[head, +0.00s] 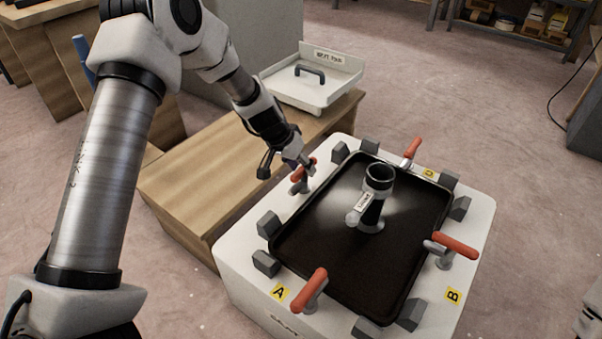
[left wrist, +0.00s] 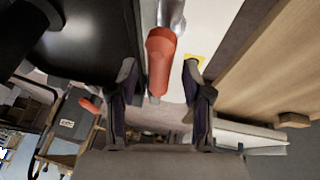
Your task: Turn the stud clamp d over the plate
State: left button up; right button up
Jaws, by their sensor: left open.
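The black plate (head: 325,255) lies on a white base, with a dark upright pipe (head: 372,205) on it. My left gripper (head: 306,168) is at the red-handled clamp (head: 297,187) on the plate's left side, probably clamp d; its letter is not readable. In the left wrist view, the red handle (left wrist: 160,60) lies between the two open fingers (left wrist: 160,72), with a gap on both sides. The handle lies over the white rim, beside the plate. A yellow label (left wrist: 194,60) is partly behind a finger. My right gripper is out of view.
Other red-handled clamps stand at label A (head: 312,290), label B (head: 455,246) and the far edge (head: 411,149). Several grey blocks (head: 268,224) ring the plate. A wooden bench (head: 185,195) stands left, with a white tray (head: 335,92) behind.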

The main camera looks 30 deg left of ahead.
pick_arm(q)
grip_shut()
